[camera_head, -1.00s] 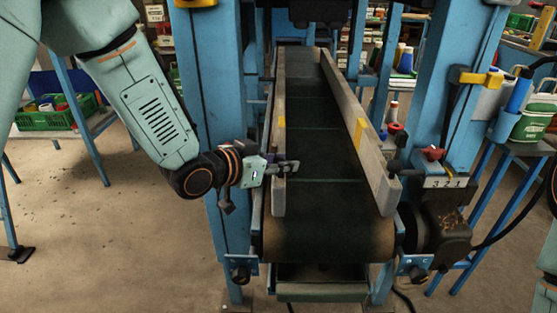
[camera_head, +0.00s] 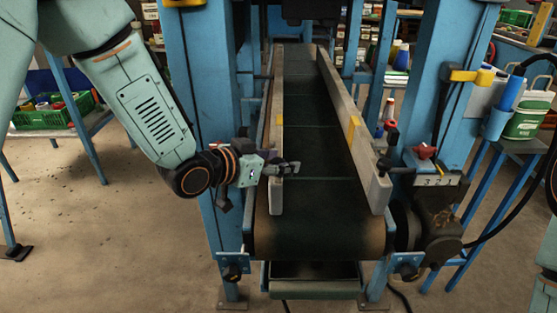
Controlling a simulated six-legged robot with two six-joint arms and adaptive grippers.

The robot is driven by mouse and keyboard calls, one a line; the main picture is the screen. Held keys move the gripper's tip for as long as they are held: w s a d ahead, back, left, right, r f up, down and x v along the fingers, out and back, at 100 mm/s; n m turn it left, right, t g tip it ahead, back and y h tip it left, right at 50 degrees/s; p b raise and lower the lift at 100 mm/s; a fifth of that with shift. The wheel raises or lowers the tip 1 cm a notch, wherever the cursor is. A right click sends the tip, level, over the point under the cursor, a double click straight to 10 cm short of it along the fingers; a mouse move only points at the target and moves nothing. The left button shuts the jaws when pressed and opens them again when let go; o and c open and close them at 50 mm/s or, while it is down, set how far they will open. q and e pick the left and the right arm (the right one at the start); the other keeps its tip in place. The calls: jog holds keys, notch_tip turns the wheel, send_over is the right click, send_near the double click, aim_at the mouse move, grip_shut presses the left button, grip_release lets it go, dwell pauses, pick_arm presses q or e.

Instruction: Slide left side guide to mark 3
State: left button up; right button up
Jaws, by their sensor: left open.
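The left side guide (camera_head: 276,130) is a long grey rail along the left edge of the dark conveyor belt (camera_head: 318,190). My left gripper (camera_head: 286,168) is open at the guide's near part, its dark fingers reaching over the guide toward the belt. Whether the fingers touch the guide I cannot tell. The right side guide (camera_head: 372,180), with a yellow patch, slants along the right edge. A number plate (camera_head: 438,180) with 3, 2 and 1 shows on the right side. No numbered plate for the left guide is visible. My right gripper is out of view.
Blue posts (camera_head: 208,130) flank the conveyor on both sides. A red knob (camera_head: 425,152) sits above the right plate. A motor (camera_head: 433,225) is at the belt's right front. A green crate (camera_head: 50,115) stands on a left table; the floor at left is clear.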

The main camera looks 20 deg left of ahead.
pick_arm(q)
jog(key=shift+a, duration=0.1)
jog(key=v, duration=0.6)
jog(key=shift+a, duration=0.1)
jog(key=shift+s+a+r, duration=0.2)
jog(key=shift+s+r, duration=0.1)
jog(key=shift+s, duration=0.35)
